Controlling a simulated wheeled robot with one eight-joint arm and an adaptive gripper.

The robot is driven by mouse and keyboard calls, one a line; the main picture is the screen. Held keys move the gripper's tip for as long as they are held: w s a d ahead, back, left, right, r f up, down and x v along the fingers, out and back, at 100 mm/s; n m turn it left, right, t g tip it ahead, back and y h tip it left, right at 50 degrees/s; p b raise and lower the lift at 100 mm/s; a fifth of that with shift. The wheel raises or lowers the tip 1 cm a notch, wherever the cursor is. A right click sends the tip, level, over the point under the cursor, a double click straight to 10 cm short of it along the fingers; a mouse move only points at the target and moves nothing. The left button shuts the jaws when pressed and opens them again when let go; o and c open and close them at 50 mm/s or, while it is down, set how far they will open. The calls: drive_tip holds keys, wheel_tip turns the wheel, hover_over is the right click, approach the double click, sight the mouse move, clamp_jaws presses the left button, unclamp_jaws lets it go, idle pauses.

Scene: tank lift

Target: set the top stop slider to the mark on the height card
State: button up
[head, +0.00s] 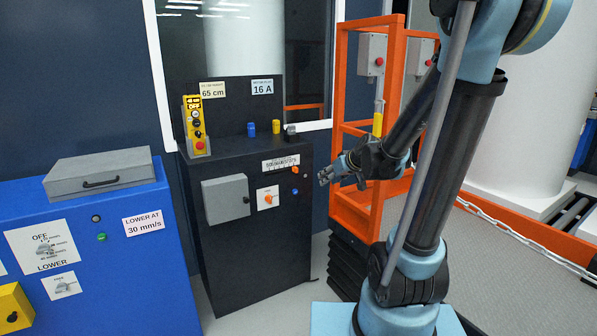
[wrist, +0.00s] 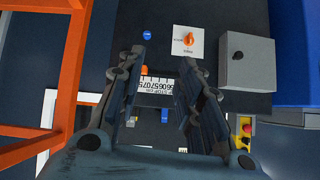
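The top stop scale (head: 281,163) is a white numbered strip on the front of the black cabinet. A small orange knob (head: 295,170), which looks like the slider, sits near its right end. The height card (head: 213,90) stands at the cabinet's back and reads 65 cm. My gripper (head: 323,179) is open and empty, just right of the knob in the head view, and its spread fingers (wrist: 164,62) face the cabinet.
Below the scale are an orange rotary switch (head: 268,197), a blue button (head: 295,191) and a grey box (head: 226,199). Blue (head: 251,129) and yellow (head: 276,127) cylinders stand on top. An orange frame (head: 345,110) rises close behind my gripper.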

drive_tip(key=w+a+n+t+y, duration=0.1)
drive_tip(key=w+a+t+y, duration=0.2)
drive_tip(key=w, duration=0.8)
drive_tip(key=h, duration=0.1)
approach(297, 168)
drive_tip(key=x, duration=0.9)
drive_tip(key=shift+w, duration=0.15)
clamp_jaws()
